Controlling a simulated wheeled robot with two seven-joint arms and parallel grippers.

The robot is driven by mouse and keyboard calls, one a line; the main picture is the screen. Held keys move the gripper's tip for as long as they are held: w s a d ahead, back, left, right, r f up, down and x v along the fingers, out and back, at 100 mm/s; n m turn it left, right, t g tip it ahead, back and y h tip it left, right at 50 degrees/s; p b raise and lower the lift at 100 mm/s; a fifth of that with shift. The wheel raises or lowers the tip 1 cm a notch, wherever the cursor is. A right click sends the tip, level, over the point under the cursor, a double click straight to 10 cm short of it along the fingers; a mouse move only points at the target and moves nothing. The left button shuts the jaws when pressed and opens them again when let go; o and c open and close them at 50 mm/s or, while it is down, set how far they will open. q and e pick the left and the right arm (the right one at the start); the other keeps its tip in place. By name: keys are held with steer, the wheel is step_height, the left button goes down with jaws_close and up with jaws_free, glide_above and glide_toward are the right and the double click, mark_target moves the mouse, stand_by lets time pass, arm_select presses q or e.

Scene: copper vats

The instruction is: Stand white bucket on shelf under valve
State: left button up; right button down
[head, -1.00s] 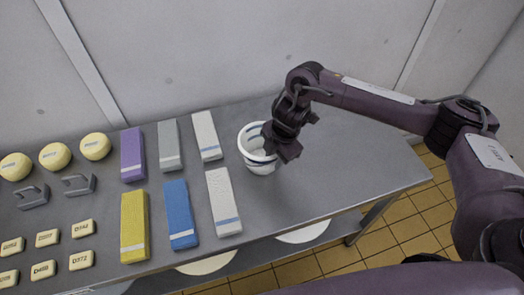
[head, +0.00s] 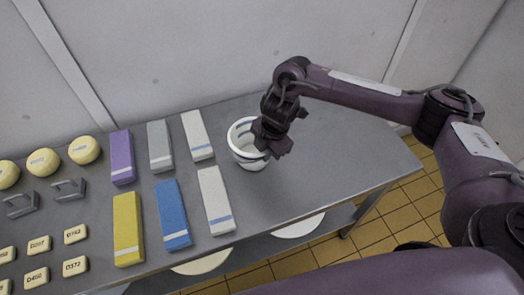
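The white bucket (head: 238,139) with blue bands stands upright on the grey table, to the right of the coloured blocks. My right gripper (head: 269,148) is at the bucket's right side and covers part of its rim and opening. The fingers point down and are dark against each other, so I cannot tell whether they are open or closed on the rim. My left gripper is not in view. No valve shows in the view.
Left of the bucket, the grey table (head: 325,165) holds coloured blocks (head: 172,215), yellow rounds (head: 84,150), grey handled pieces (head: 69,189) and small labelled blocks (head: 75,266). Its right part is clear. White round surfaces (head: 203,264) show below the front edge. A pale wall stands behind.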

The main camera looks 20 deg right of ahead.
step_height(320, 180, up, 6)
steer(key=shift+w+f, duration=0.15)
steer(key=shift+f, duration=0.05)
step_height(320, 180, up, 14)
steer(key=p, duration=0.3)
steer(key=s+m+h, duration=0.1)
steer(key=m, duration=0.6)
steer(key=s+d+f+m+h, duration=0.1)
steer(key=m, duration=0.7)
steer(key=s+d+f+m+h+b, duration=0.1)
steer(key=m, duration=0.6)
steer(key=shift+s+d, duration=0.25)
steer(key=shift+a, duration=0.1)
